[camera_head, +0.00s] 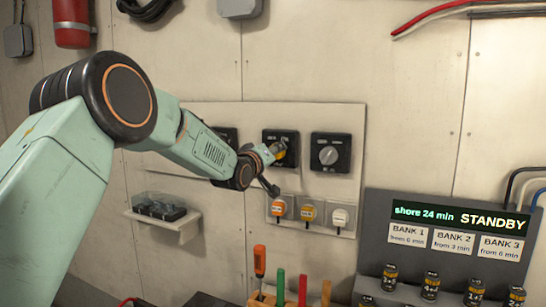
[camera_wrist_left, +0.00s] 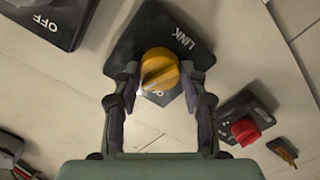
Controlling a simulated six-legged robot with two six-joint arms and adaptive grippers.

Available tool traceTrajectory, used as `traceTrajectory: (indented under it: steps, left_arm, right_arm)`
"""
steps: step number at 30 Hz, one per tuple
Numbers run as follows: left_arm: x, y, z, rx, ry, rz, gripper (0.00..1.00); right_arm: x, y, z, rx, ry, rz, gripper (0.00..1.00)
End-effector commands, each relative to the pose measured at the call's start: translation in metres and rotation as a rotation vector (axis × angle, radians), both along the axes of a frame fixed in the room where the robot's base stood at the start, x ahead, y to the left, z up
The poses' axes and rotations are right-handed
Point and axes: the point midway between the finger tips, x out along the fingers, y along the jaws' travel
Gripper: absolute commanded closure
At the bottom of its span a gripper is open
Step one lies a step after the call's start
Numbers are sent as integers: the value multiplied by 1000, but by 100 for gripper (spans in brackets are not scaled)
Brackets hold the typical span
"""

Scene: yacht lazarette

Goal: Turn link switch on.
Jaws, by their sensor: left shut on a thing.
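The link switch (camera_head: 291,137) is a black square plate with a yellow knob on the pale wall panel. In the left wrist view its plate (camera_wrist_left: 190,45) reads LINK, and the yellow knob (camera_wrist_left: 160,68) sits between my fingers. Part of another marking shows below the knob, but the fingers and knob hide the rest. My left gripper (camera_head: 272,157) reaches in from the left. It is shut on the yellow knob, with one finger (camera_wrist_left: 160,75) on each side. The knob's exact setting is hard to read. My right gripper is in neither view.
A grey-knobbed switch (camera_head: 329,154) is just right of the link switch; another (camera_head: 228,133) is partly behind my arm. Orange, yellow and white plugs (camera_head: 308,213) hang below. A display (camera_head: 460,218) reads STANDBY. Upright tool handles (camera_head: 280,285) and a small shelf (camera_head: 165,222) stand lower.

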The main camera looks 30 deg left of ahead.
Motion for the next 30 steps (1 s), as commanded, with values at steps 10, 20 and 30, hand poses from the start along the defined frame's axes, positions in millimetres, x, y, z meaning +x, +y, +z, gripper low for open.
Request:
traceTrajectory:
  steps: [10, 20, 30]
  left_arm:
    - [1, 1, 8, 156, -6, 3, 89]
    - [1, 1, 9, 192, -6, 3, 89]
    - [1, 1, 9, 192, -7, 3, 52]
  right_arm:
    - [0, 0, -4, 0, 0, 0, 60]
    - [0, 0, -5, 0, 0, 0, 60]
    - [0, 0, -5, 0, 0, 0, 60]
